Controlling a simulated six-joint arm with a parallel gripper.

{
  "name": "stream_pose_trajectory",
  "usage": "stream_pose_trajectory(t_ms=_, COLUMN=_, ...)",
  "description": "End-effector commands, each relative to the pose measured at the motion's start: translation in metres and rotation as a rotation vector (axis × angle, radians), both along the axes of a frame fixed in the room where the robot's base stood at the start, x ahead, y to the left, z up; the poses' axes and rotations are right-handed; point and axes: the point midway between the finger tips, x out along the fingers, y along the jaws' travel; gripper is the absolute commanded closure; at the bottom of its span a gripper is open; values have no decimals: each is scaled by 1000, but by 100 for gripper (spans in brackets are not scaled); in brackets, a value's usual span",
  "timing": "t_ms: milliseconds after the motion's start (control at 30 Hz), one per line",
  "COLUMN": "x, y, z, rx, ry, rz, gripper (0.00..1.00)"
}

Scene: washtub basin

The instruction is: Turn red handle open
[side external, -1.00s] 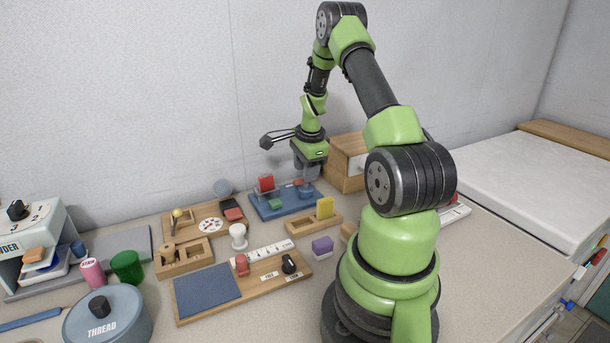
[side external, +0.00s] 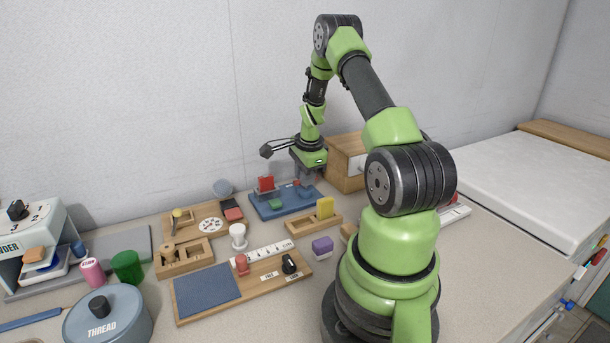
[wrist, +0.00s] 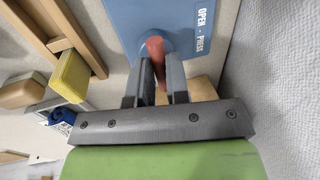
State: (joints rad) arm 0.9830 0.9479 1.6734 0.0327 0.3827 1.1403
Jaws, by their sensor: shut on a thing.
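The red handle (wrist: 155,48) shows in the wrist view between the two fingers of my gripper (wrist: 158,75), on a blue base plate (wrist: 180,12) lettered "OPEN - PRESS". My gripper is shut on the handle. In the side external view, my gripper (side external: 304,181) is low over the right part of the blue base plate (side external: 270,211). Only a small red bit of the handle shows there beside the fingers, so its turn angle is hard to tell. A red block and a green block are on the left part of the same plate.
A wooden box (side external: 347,160) stands close behind and right of my gripper. A wooden tray with a yellow block (side external: 325,207) is in front. A purple block (side external: 322,246) and a board with a blue pad (side external: 207,295) are nearer. The wall is behind.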

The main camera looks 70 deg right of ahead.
Motion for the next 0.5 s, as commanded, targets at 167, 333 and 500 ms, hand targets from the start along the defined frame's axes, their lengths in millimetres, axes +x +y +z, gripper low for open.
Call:
stream_pose_trajectory(t_ms=167, x=0, y=0, z=0, rx=0, ry=0, rz=64, gripper=100)
stream_pose_trajectory(t_ms=333, x=-1, y=0, z=0, rx=-1, ry=0, rz=181, gripper=100)
stream_pose_trajectory(t_ms=500, x=-2, y=-1, z=1, rx=0, ry=-2, rz=332, gripper=100)
